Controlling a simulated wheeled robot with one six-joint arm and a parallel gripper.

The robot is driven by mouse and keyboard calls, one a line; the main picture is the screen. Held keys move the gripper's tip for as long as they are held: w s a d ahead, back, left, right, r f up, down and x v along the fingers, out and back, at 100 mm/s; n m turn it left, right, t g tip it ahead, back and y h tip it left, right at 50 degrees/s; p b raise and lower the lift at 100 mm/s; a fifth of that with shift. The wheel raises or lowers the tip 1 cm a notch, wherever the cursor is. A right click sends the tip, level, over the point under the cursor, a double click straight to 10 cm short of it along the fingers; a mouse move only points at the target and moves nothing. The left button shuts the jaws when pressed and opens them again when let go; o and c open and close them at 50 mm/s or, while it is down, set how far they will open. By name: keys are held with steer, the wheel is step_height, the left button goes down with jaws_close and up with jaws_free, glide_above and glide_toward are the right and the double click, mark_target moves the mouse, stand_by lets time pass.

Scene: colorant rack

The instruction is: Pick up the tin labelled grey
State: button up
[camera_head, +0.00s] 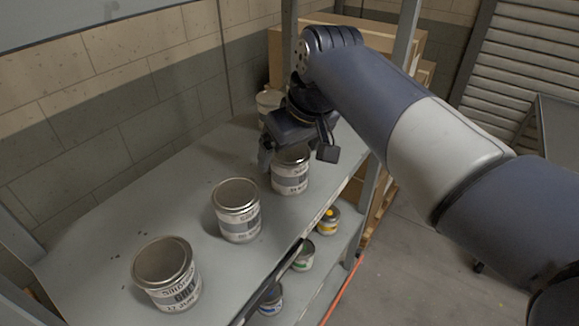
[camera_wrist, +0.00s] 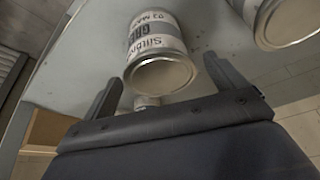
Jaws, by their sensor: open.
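Several grey tins with white-and-grey labels stand upright on the top shelf (camera_head: 110,220). The nearest tin (camera_head: 168,275) reads grey with 17 JUN. A middle tin (camera_head: 237,212) has a similar label, its small print blurred. A third tin (camera_head: 290,176) stands just under my gripper (camera_head: 297,153), its top partly hidden. Another tin (camera_head: 268,101) is behind, mostly hidden by the arm. In the wrist view my gripper (camera_wrist: 165,88) is open and empty, with a tin (camera_wrist: 158,40) reading Silbro, GRE and 03 MA ahead between its fingers. I cannot tell whether the fingers touch any tin.
A second tin (camera_wrist: 285,22) shows at the wrist view's upper right. A brick wall (camera_head: 90,120) bounds the shelf. A metal post (camera_head: 290,40) stands behind my gripper. Smaller tins with coloured labels, one yellow (camera_head: 329,221), stand on the lower shelf. The shelf between the tins is bare.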

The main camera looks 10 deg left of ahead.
steer(key=c, duration=1.5)
